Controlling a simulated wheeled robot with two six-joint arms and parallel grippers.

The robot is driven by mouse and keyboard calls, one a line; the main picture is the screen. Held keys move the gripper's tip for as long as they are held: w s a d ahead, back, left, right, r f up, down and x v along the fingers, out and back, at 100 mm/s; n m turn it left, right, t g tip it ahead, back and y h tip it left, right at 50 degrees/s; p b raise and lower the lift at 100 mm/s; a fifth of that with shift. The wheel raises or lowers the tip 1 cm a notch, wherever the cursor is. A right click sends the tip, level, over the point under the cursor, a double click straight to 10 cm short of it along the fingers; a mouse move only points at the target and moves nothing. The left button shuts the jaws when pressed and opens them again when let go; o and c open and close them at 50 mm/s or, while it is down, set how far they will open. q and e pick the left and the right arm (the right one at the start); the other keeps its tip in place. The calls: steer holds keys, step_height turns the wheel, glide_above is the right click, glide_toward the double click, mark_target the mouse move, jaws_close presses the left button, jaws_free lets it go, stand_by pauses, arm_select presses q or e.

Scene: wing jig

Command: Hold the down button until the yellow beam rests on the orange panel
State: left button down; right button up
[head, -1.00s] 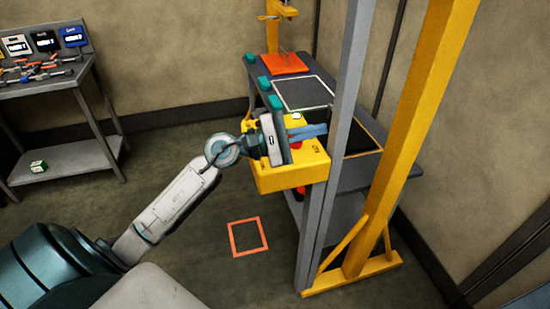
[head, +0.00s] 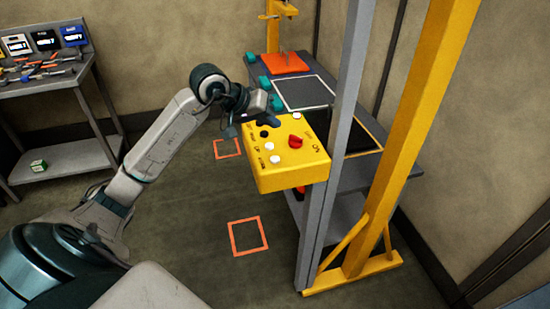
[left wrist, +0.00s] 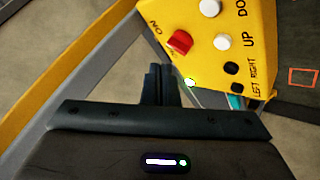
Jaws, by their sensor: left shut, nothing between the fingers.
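The yellow control box (head: 288,172) carries white buttons, black buttons and a red knob (head: 295,141). The white down button (head: 274,158) is uncovered; in the left wrist view the white button (left wrist: 210,7) by the cut-off letters "DO" is at the top edge. My left gripper (head: 248,118) is above the far left corner of the box, apart from the white buttons. Its fingers (left wrist: 160,85) are shut and empty. The orange panel (head: 288,63) lies on the far end of the grey table. I cannot make out for certain the yellow beam's position. My right gripper is not in view.
A yellow post (head: 405,140) and a grey post (head: 335,130) stand right of the box. A tool bench (head: 70,158) is at the left. Orange floor squares (head: 248,236) mark open floor in front of the box.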

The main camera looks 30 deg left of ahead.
arm_select(q)
glide_above(271, 160)
step_height(271, 160, down, 6)
steer(key=shift+r, duration=0.1)
step_height(271, 160, down, 2)
steer(key=b, duration=0.2)
steer(key=shift+b, duration=0.35)
steer(key=shift+w+f+b, duration=0.1)
steer(key=shift+f+b, duration=0.45)
steer(key=shift+f, duration=0.05)
steer(key=shift+r, duration=0.1)
stand_by(0.6)
stand_by(0.7)
steer(key=shift+f+b, duration=0.45)
steer(key=shift+b, duration=0.55)
